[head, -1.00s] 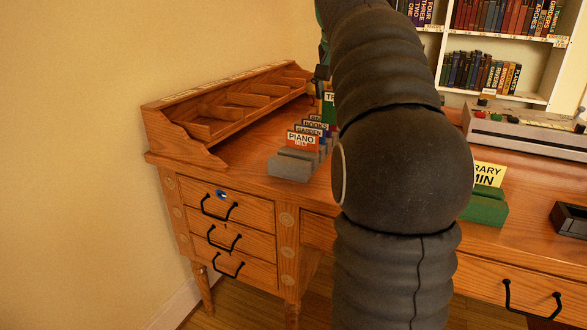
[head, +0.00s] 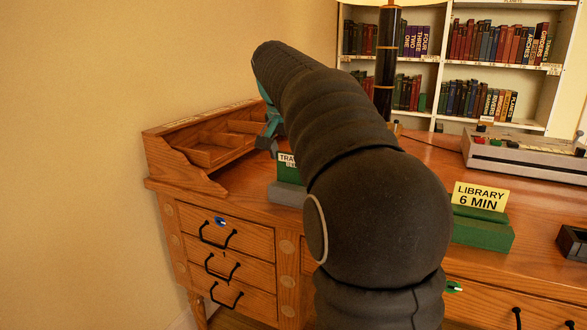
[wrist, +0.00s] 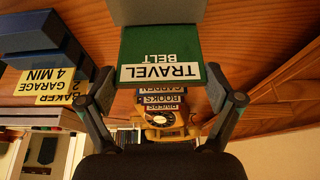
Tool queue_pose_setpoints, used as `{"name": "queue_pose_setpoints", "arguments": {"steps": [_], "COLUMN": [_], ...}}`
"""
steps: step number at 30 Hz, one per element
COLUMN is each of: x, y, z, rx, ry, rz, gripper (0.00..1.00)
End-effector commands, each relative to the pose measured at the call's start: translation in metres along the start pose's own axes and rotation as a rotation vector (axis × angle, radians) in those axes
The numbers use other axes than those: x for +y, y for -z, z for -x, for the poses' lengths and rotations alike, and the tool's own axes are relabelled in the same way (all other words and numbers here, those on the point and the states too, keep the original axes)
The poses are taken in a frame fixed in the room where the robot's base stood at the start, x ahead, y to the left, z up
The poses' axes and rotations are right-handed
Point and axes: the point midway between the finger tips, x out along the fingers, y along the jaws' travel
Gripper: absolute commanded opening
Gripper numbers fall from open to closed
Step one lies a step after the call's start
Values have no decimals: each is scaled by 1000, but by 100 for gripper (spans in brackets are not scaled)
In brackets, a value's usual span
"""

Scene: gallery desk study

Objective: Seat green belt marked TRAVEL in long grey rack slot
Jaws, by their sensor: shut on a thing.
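The green belt marked TRAVEL (head: 289,174) shows at the front of the long grey rack (head: 286,194), low against its front block. Whether it is down in a slot or just above one, I cannot tell. In the wrist view the belt (wrist: 150,48) is upside down, with a grey block of the rack (wrist: 155,12) at the top edge. My gripper (wrist: 160,80) has a finger at each side of the belt and is shut on it. In the head view my gripper (head: 270,140) is above the rack's left side; my arm hides most of the rack.
Belts marked GARDEN, BOOKS (wrist: 161,98) and RIVERS stand beyond it, with a yellow dial telephone (wrist: 165,121). A green LIBRARY block (head: 482,228) stands to the right. A wooden pigeonhole unit (head: 190,150) is at the left. A dark lamp post (head: 387,60) stands behind.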

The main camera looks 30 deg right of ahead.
Motion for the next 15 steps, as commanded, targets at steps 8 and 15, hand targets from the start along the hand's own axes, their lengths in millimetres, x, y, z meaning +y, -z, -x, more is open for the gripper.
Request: {"name": "queue_pose_setpoints", "arguments": {"steps": [8, 15], "x": [1, 1], "y": [-11, -11], "z": [-26, -26], "rx": [-1, -1], "ry": [0, 0], "rz": [1, 0], "gripper": [61, 61]}}
